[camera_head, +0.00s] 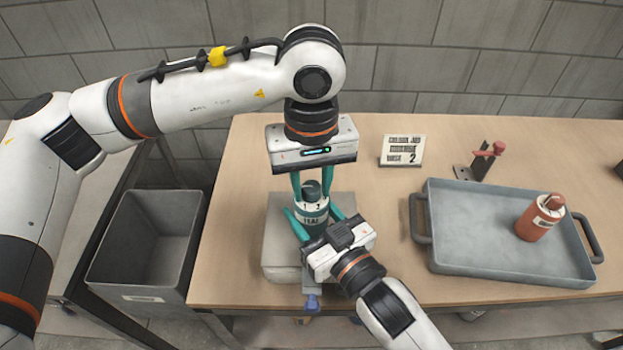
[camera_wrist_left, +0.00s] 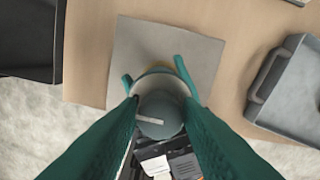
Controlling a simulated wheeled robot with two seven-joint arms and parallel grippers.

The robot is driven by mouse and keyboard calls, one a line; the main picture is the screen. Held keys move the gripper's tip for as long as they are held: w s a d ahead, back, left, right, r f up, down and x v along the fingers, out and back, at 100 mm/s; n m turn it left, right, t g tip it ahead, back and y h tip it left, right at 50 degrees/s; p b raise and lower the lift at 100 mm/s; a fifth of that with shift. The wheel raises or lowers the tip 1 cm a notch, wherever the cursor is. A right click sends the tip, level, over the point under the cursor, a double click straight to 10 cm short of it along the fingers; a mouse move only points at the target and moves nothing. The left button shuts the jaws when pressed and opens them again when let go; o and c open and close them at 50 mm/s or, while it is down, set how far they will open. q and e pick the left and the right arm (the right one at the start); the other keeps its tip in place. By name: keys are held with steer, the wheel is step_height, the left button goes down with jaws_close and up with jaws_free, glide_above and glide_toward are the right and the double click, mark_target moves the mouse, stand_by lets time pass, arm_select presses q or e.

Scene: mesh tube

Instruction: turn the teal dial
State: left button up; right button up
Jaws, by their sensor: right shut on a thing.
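The teal dial (camera_head: 312,208) stands upright on a grey mat (camera_head: 281,245), with a white scale band around it and a dark grey-teal knob (camera_head: 312,188) on top. In the left wrist view the knob (camera_wrist_left: 160,112) carries a pale line across it. My left gripper (camera_head: 312,184) points down from above, open, with its teal fingers on either side of the knob. In the left wrist view its fingers (camera_wrist_left: 160,105) flank the knob closely. My right gripper (camera_head: 313,216) comes from the front and is shut on the dial's body below the band.
A grey tray (camera_head: 470,255) at the right holds a red-orange dial (camera_head: 540,217). A small sign (camera_head: 402,150) and a red-handled clamp (camera_head: 481,160) stand at the back of the table. A grey bin (camera_head: 150,245) is beyond the table's left edge. A blue-handled clamp (camera_head: 312,302) sits at the front edge.

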arm_select(q)
steer(key=c, duration=0.6)
steer(key=shift+n, duration=0.3)
steer(key=n, duration=1)
steer(key=shift+n, duration=0.4)
steer(key=n, duration=1.2)
steer(key=shift+w+n, duration=0.1)
steer(key=shift+n, duration=0.2)
steer(key=shift+r, duration=0.1)
